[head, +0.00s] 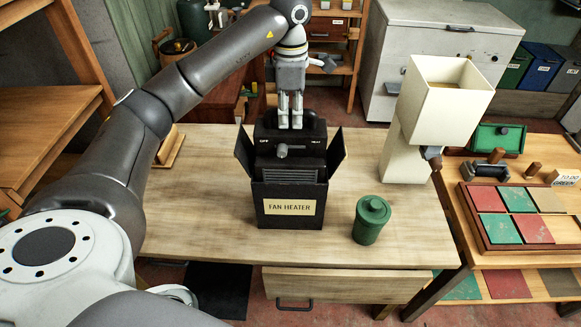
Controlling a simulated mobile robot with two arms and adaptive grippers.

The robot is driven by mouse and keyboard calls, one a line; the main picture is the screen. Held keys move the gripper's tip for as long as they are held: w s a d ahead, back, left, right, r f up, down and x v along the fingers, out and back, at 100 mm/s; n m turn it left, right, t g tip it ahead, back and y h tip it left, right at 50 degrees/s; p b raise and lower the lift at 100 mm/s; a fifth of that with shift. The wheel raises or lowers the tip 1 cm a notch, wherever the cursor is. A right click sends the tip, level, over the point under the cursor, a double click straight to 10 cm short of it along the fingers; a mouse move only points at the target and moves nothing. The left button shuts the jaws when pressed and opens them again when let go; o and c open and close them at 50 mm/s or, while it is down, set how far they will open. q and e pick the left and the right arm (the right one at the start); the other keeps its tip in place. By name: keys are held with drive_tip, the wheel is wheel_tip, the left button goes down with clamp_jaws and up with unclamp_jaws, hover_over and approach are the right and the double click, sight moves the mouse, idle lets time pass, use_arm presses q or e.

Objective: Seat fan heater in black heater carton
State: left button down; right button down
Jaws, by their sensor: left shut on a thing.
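The black fan heater (288,164) is upright, with a dark grille and a grey knob on its front. My left gripper (290,122) points straight down and is shut on the heater's top. The black heater carton (290,190), labelled FAN HEATER, stands on the wooden table, with side flaps spread open. The heater's lower part is hidden behind the carton's front wall. Its upper part stands well above the rim, between the flaps. I cannot tell how far its base is from the carton floor. My right gripper is not in view.
A green lidded canister (371,220) stands right of the carton on the table (200,215). A tall cream object (440,105) stands at the table's right rear. A side table holds a tray of coloured squares (510,215). The table's left part is mostly clear.

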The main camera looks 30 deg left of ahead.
use_arm(q)
wheel_tip(320, 180, down, 17)
drive_tip(key=p, duration=0.4)
drive_tip(key=shift+r, duration=0.2)
drive_tip(key=shift+f, duration=0.15)
drive_tip(key=c, duration=1.7)
unclamp_jaws()
drive_tip(key=shift+o, duration=0.5)
drive_tip(key=shift+s, duration=0.1)
